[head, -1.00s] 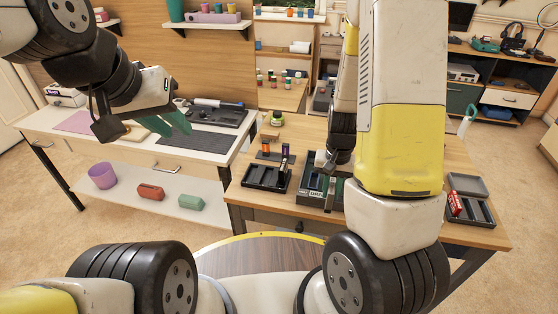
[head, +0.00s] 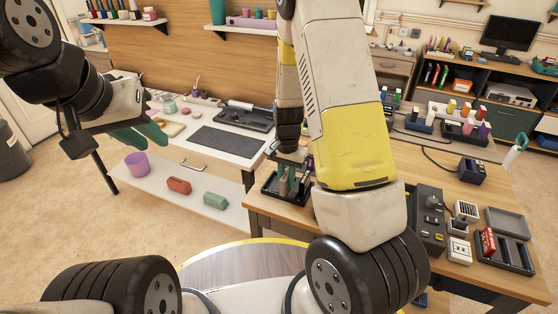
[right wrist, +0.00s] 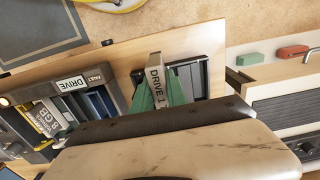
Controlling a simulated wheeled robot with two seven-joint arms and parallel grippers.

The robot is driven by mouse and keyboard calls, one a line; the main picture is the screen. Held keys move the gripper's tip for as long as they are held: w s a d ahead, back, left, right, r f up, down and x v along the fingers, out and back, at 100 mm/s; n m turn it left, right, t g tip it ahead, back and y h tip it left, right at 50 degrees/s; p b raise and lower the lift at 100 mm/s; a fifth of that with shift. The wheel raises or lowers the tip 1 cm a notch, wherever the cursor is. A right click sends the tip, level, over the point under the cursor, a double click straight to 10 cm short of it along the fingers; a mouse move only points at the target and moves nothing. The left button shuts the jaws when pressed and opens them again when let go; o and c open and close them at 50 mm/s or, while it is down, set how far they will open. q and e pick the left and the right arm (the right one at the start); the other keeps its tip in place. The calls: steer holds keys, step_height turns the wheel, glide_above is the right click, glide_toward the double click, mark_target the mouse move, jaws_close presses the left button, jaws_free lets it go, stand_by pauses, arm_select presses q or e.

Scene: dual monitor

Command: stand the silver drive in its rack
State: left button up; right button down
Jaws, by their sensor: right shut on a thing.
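My right gripper (head: 291,186) has green fingers and is shut on the silver drive. The black rack (head: 268,189) lies under and around the gripper in the head view. In the right wrist view the rack (right wrist: 217,70) is just right of the drive. I cannot tell whether the drive's lower end is inside a slot or above it. My left gripper (head: 146,136) is open and empty, high over the white bench at left.
A drive bay unit (right wrist: 55,105) with a fault label is left in the right wrist view. The bench's dark mat (head: 227,141) is clear.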

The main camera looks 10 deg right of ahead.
steer(key=shift+w+d+f, duration=0.3)
steer(key=shift+w+f, duration=0.35)
steer(key=shift+w, duration=0.3)
steer(key=shift+w+d+f, duration=0.35)
steer(key=shift+w+f, duration=0.35)
steer(key=shift+w, duration=0.25)
steer(key=shift+w+d+f, duration=0.3)
steer(key=shift+w+f, duration=0.35)
steer(key=shift+w, duration=0.3)
steer(key=shift+f, duration=0.1)
steer(key=c, duration=1.3)
jaws_free()
